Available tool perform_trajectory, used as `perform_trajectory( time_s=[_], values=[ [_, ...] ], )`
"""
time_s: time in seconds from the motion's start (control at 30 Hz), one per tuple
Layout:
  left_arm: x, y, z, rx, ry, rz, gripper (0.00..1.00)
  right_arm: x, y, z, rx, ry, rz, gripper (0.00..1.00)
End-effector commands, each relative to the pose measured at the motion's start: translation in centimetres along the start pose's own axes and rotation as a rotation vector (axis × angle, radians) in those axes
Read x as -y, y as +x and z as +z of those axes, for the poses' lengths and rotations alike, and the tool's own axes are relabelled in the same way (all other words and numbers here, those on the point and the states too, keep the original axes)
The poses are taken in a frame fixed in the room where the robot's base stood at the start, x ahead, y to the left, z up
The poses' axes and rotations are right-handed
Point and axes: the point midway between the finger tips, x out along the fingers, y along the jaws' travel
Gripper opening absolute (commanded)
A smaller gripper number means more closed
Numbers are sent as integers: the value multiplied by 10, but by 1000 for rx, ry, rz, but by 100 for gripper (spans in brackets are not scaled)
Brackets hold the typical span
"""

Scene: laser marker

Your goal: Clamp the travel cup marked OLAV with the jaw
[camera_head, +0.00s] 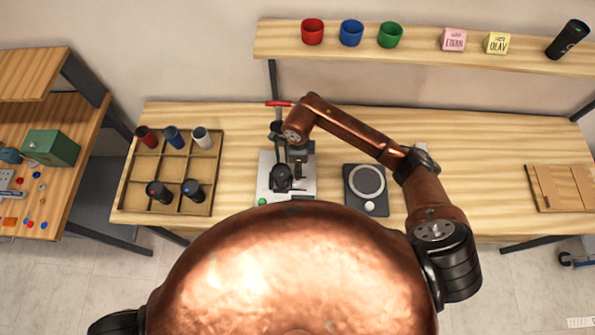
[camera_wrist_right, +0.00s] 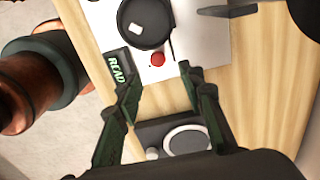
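The laser marker (camera_head: 268,172) stands mid-bench with a white base. A dark round thing (camera_head: 282,178) sits on it; I cannot tell jaw from cup. In the right wrist view a black round part (camera_wrist_right: 145,22) with a small white patch shows on the white base (camera_wrist_right: 190,25). I read no OLAV mark on any cup. Dark-bodied cups (camera_head: 159,191) stand in the divided tray (camera_head: 125,208). My right gripper (camera_wrist_right: 158,78) is open beside the marker, its fingers apart with nothing between them. In the head view my arm partly hides it. My left gripper is not in view.
A dark device with a round plate (camera_head: 367,182) stands right of the marker. The shelf (camera_head: 425,63) holds red, blue and green cups, a pink card, a yellow OLAV card (camera_head: 496,43) and a black tumbler (camera_head: 568,39). A wooden tray (camera_head: 560,187) lies far right, with clear bench before it.

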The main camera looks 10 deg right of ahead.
Motion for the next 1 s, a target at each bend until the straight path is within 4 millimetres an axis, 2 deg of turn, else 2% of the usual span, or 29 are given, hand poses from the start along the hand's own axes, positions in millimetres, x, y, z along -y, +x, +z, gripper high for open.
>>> perform_trajectory(
  time_s=[0.4,0.57,0.8,1.0],
  values=[
    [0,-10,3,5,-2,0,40,-2,59,2,6,-1,5,36],
    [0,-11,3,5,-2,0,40,-2,68,2,5,0,4,36],
    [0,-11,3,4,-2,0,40,-2,69,1,6,0,3,36],
    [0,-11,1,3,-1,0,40,-2,69,1,6,1,3,23]
  ],
)
